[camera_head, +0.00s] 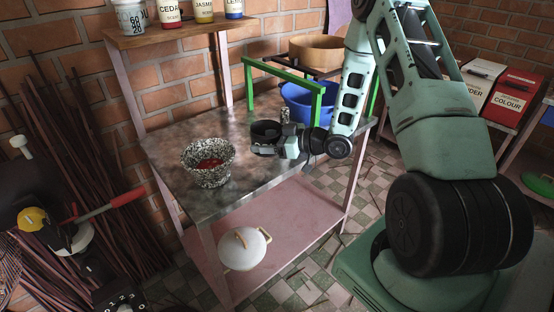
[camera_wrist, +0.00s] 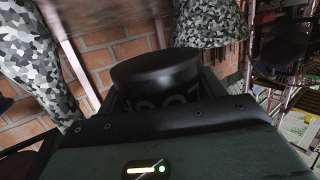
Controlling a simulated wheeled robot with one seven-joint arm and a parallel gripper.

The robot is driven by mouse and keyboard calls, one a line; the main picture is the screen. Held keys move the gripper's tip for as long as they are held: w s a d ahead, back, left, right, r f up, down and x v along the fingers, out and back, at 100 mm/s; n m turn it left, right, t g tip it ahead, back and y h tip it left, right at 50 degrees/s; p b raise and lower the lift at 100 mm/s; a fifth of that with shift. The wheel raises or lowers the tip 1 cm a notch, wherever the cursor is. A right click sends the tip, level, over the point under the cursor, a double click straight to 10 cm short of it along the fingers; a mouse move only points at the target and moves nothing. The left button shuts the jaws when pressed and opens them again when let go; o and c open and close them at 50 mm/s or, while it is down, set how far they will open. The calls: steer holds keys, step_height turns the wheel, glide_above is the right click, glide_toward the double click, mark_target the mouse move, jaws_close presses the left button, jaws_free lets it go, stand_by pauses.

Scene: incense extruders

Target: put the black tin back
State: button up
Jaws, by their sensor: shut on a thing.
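The black tin (camera_head: 265,134) is in my gripper (camera_head: 277,146), over the middle of the metal table top (camera_head: 240,185). In the wrist view the tin (camera_wrist: 155,68) sits between the fingers, with its round dark top showing and pale markings on its side partly hidden. My gripper is shut on it. I cannot tell whether the tin touches the table or hangs just above it. A black-and-white speckled pot (camera_head: 208,174) with red stuff inside stands to the left of the tin, apart from it.
A green frame (camera_head: 283,76) and a blue bin (camera_head: 305,101) stand behind the tin. A wooden shelf (camera_head: 180,33) at the back left holds a measuring tub (camera_head: 132,17) and labelled bottles. A white lidded pot (camera_head: 244,249) is on the lower shelf. The table's front right is clear.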

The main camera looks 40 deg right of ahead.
mark_target(267, 167)
steer(key=shift+f, duration=3.5)
steer(key=shift+f, duration=0.1)
steer(key=o, duration=1.1)
steer(key=shift+o, duration=0.2)
steer(key=b+v, duration=0.1)
steer(key=v, duration=1.1)
steer(key=shift+b, duration=0.3)
